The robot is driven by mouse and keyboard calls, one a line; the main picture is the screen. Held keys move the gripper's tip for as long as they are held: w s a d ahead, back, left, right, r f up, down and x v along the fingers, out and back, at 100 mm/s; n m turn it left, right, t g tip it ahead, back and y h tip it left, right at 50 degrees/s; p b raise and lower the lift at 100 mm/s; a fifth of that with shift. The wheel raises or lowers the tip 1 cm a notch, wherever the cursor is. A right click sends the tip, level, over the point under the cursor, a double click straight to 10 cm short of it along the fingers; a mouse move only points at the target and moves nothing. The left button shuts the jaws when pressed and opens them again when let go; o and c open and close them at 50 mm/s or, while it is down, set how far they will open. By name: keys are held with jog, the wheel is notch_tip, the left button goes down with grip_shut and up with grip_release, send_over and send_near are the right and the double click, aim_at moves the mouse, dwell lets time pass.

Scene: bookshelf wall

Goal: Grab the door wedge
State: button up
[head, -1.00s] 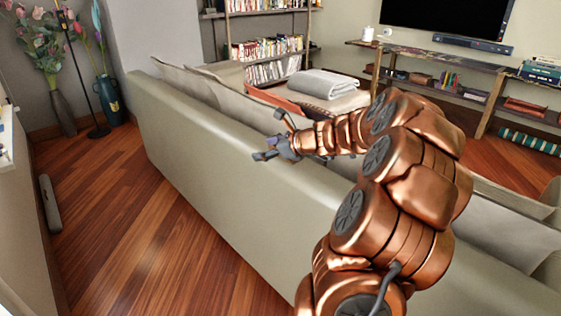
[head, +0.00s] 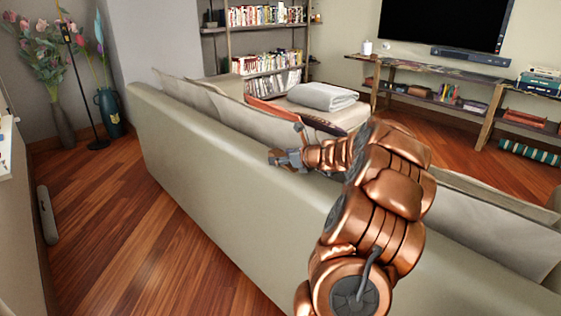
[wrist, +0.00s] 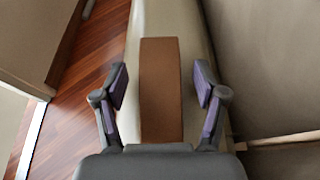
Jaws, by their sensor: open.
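A brown, long, flat-faced block, which looks like the door wedge (wrist: 161,112), lies lengthwise along the top of the sofa back in the wrist view. My gripper (wrist: 161,84) is open, with one purple-padded finger on each side of the block and a visible gap on both sides. The near end of the block is hidden behind the gripper's body. In the head view my gripper (head: 277,158) is at the top edge of the sofa back, and I cannot make out the block there.
The beige sofa (head: 205,150) fills the middle, with cushions (head: 222,108) just behind its back. Wooden floor (head: 130,235) is free on the left. A vase with flowers (head: 110,112) is at the far left.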

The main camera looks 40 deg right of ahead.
aim_at(282, 155)
jog(key=shift+w+f, duration=0.1)
jog(key=shift+w, duration=0.1)
jog(key=shift+c, duration=0.3)
jog(key=c, duration=1.2)
jog(key=shift+r+p, duration=0.65)
jog(key=shift+r, duration=1.35)
jog(key=shift+s+a, duration=0.55)
jog(key=shift+a, duration=0.35)
jog(key=s+a, duration=0.2)
jog(key=a, duration=0.2)
jog(key=s+a, duration=0.3)
jog(key=a, duration=0.1)
jog(key=s+a+r, duration=0.1)
jog(key=s+a, duration=0.1)
jog(key=a, duration=0.2)
jog(key=shift+s, duration=0.15)
